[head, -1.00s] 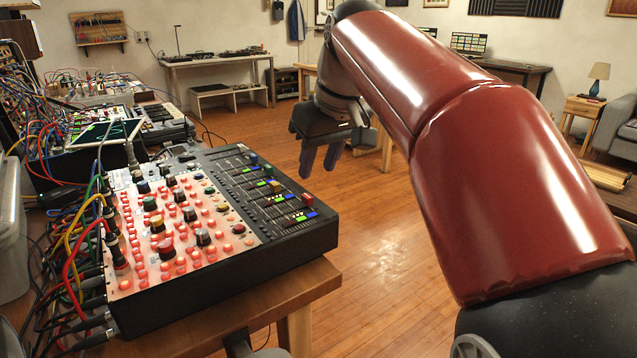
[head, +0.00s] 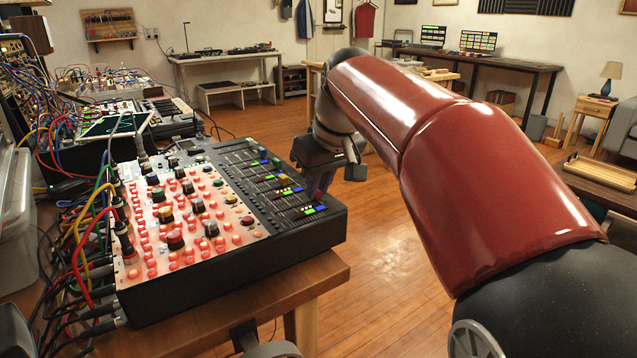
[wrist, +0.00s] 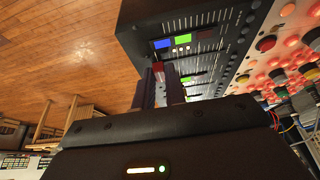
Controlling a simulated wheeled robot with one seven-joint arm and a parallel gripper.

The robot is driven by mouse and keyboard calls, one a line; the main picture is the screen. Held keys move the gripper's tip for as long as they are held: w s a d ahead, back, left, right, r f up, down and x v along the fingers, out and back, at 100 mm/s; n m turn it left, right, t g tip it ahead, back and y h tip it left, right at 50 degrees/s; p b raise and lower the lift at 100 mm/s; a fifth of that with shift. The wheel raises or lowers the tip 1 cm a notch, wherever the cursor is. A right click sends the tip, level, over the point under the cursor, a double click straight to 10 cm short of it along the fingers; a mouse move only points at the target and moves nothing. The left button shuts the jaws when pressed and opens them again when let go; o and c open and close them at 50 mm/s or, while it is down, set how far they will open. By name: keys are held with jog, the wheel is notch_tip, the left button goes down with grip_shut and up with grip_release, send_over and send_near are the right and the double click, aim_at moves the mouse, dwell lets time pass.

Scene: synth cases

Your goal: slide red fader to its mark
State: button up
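The mixing console (head: 215,262) stands on a wooden table, its dark fader strip along the right side. A blue patch (wrist: 162,43) and a green patch (wrist: 184,38) lie beside the lane. Which is its mark I cannot tell.
Lit knobs and buttons fill the console's left part, with a red knob (head: 175,240) among them. Patch cables (head: 75,240) crowd the left side. Open wooden floor (head: 385,260) lies to the right.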

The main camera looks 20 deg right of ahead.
grip_shut()
jog(key=shift+s+a, duration=0.2)
jog(key=shift+a, duration=0.4)
jog(key=shift+s+a, duration=0.2)
jog(key=shift+a, duration=0.4)
jog(key=o, duration=0.5)
grip_release()
jog(key=shift+o, duration=0.2)
